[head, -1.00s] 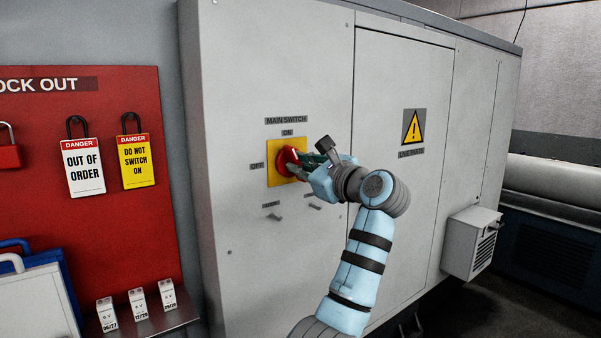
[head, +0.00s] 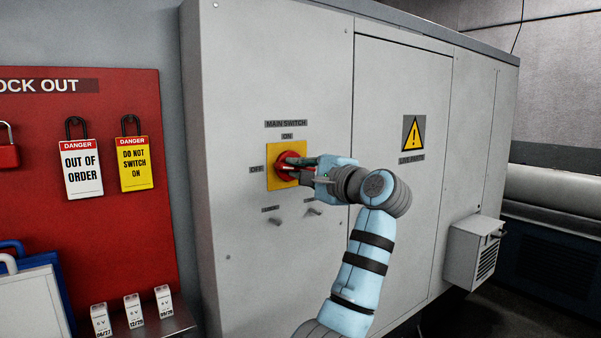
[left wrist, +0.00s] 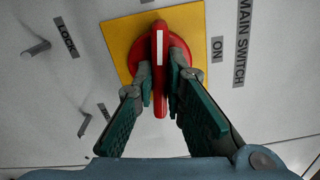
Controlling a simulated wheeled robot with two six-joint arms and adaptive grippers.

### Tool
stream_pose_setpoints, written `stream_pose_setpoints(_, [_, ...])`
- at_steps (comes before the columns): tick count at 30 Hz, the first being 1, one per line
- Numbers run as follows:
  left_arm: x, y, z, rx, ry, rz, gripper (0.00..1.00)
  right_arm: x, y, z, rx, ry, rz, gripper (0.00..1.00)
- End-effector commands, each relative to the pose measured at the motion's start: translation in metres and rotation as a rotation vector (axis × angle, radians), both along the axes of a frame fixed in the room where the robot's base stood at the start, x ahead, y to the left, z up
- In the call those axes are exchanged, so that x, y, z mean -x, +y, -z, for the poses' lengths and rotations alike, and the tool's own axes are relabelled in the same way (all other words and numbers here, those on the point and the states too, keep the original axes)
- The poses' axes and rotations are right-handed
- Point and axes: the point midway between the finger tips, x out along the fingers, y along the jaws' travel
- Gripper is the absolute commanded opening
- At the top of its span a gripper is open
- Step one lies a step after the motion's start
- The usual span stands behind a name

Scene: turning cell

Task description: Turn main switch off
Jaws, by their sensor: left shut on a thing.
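The red main switch knob (head: 283,172) sits on a yellow plate (head: 272,149) on the grey cabinet, with an ON label (head: 288,136) above and an OFF label (head: 256,169) at its left. My left gripper (head: 301,168) is at the knob from the right. In the left wrist view, my left gripper (left wrist: 161,88) is shut on the red handle (left wrist: 158,75), one finger on each side. The handle's white mark points up there, square to the side with the ON label (left wrist: 217,50). In the head view the handle lies about level, towards OFF. My right gripper is not in view.
A red lock-out board (head: 100,230) with hanging danger tags and a padlock (head: 8,150) is at the left. Two small pegs stick out below the switch; one (head: 275,222) is near a label. A vented box (head: 475,250) juts from the cabinet at the lower right.

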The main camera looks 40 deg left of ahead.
Motion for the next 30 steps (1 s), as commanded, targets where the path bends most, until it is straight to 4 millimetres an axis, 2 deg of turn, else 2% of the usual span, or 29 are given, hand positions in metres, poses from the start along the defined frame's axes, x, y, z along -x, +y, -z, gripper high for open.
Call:
stream_pose_setpoints(12, [0.0001,0.0000,0.0009,0.055,-0.176,-0.001,0.00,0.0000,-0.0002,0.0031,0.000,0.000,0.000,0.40])
stream_pose_setpoints(27, [0.0000,-0.0001,0.0013,0.062,-0.196,0.000,0.00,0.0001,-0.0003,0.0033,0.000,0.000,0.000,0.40])
stream_pose_setpoints(28, [0.0000,-0.0001,0.0014,0.062,-0.196,-0.001,0.13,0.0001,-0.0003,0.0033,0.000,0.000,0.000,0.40])
stream_pose_setpoints(30, [0.0000,-0.0001,0.0014,0.062,-0.196,0.000,0.24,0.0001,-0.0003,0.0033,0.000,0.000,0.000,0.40])
